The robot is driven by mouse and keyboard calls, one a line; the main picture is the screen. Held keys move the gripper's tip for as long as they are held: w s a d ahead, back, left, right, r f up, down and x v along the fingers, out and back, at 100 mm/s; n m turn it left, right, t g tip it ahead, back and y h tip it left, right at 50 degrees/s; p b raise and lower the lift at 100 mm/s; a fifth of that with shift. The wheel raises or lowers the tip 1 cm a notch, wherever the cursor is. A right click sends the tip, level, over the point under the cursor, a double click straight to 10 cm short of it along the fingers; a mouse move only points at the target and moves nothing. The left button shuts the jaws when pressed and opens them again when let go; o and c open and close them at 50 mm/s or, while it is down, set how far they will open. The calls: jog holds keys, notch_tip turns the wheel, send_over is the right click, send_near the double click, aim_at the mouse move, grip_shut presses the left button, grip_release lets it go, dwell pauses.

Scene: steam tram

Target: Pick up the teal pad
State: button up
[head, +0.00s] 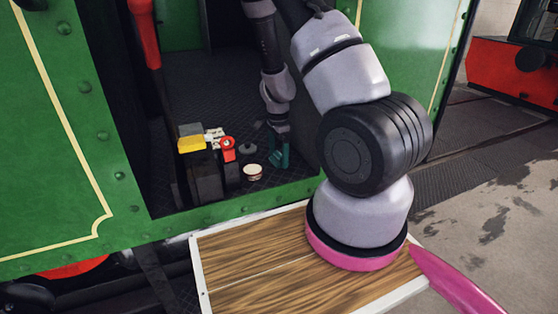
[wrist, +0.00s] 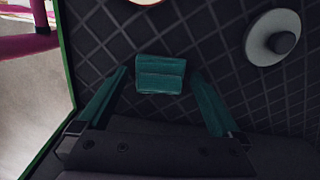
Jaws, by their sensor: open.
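The teal pad (wrist: 160,74) is a small block with a ridge across it, on the dark diamond-pattern floor. In the wrist view it shows in the gap between the two teal fingers of my gripper (wrist: 158,75), near their tips. My gripper is open and nothing is held. Clear floor shows on both sides of the pad, between it and the fingers. In the head view my gripper (head: 279,163) points down inside the green tram's doorway. I cannot tell the pad from the teal fingers there.
A grey disc with a dark knob (wrist: 272,38) lies to the right of the pad. A cream-topped round tin (head: 252,172) stands left of my gripper. Left of it are dark levers with a yellow block (head: 191,144) and a red part (head: 227,148). The green sill (head: 235,208) edges the floor.

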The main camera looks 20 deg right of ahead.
jog(key=shift+f, duration=0.25)
jog(key=c, duration=1.1)
